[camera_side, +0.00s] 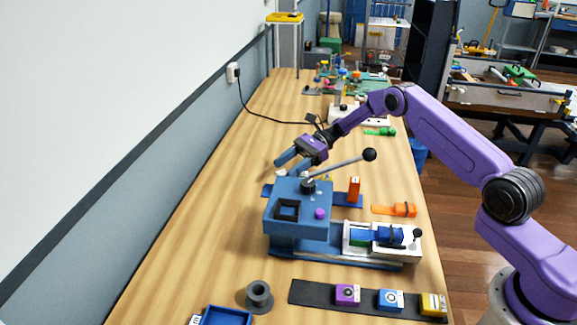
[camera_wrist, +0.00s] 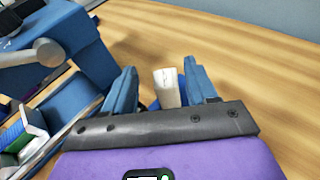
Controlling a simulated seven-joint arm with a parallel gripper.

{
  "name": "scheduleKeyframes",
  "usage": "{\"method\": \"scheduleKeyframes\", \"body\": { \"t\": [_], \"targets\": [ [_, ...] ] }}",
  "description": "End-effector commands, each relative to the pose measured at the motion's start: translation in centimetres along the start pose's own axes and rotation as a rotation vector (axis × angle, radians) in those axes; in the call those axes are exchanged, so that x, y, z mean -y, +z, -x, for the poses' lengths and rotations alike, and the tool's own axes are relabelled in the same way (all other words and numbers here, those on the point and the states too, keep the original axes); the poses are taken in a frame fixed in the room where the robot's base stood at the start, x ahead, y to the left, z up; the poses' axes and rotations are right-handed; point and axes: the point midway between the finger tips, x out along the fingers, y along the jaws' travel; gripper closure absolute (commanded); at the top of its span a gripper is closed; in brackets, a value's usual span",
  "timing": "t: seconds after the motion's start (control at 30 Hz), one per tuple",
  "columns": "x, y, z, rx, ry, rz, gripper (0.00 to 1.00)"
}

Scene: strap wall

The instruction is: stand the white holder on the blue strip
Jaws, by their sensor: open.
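The white holder (camera_wrist: 168,88) shows in the wrist view as a pale upright-looking block between the two blue fingers of my gripper (camera_wrist: 160,70). The fingers are apart, with a gap on each side of it. In the side view my gripper (camera_side: 283,168) is behind the blue machine, tilted down to the left, and a small white part of the holder (camera_side: 281,173) shows at the fingertips. The blue strip (camera_side: 345,199) lies on the table behind the machine and is partly hidden by it. I cannot tell whether the holder touches the strip.
The blue machine (camera_side: 298,210) with a black-knobbed lever (camera_side: 369,155) stands just in front of my gripper. An orange block (camera_side: 354,188) stands on the strip. An orange clamp-like piece (camera_side: 395,209) lies to the right. The table at left is clear up to the wall.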

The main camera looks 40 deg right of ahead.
Motion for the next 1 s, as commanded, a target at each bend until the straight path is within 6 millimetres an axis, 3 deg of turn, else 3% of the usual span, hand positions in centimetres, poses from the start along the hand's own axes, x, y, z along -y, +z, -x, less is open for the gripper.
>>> {"method": "scheduleKeyframes", "body": {
  "t": [0.3, 0.5, 0.7, 1.0],
  "targets": [
    [0.2, 0.1, 6.8, 0.004, -0.008, 0.006, 0.43],
    [0.2, 0.2, 10.2, 0.004, -0.008, 0.007, 0.43],
    [0.2, 0.2, 11.8, 0.005, -0.006, 0.007, 0.43],
    [0.2, 0.3, 12.1, 0.006, -0.005, 0.006, 0.43]
  ]
}}
